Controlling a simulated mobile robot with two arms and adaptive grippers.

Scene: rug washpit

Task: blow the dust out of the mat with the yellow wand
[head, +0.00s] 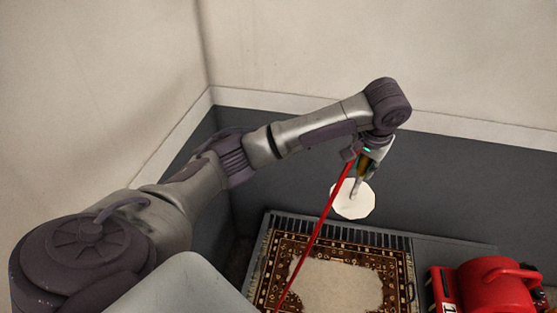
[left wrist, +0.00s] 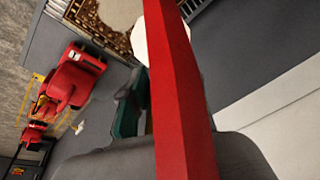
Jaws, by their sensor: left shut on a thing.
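My left gripper (head: 371,152) is shut on a slim tool with a yellow-brown body and a grey nozzle, which I take as the yellow wand (head: 357,186). It points down, beyond the mat's far edge in the picture. A pale round disc (head: 366,207) shows at the nozzle; I cannot tell what it is. The mat (head: 403,267) has a brown patterned border and a large pale dusty patch (head: 335,282) in its middle. The mat also shows in the left wrist view (left wrist: 88,14). The fingertips are hidden there. My right gripper is out of view.
A straight red hose or bar (head: 318,235) runs from my left gripper down across the mat, and crosses the left wrist view (left wrist: 178,90). A red machine (head: 497,287) stands right of the mat. The mat lies on a grey slatted platform (head: 450,250) near dark-based walls.

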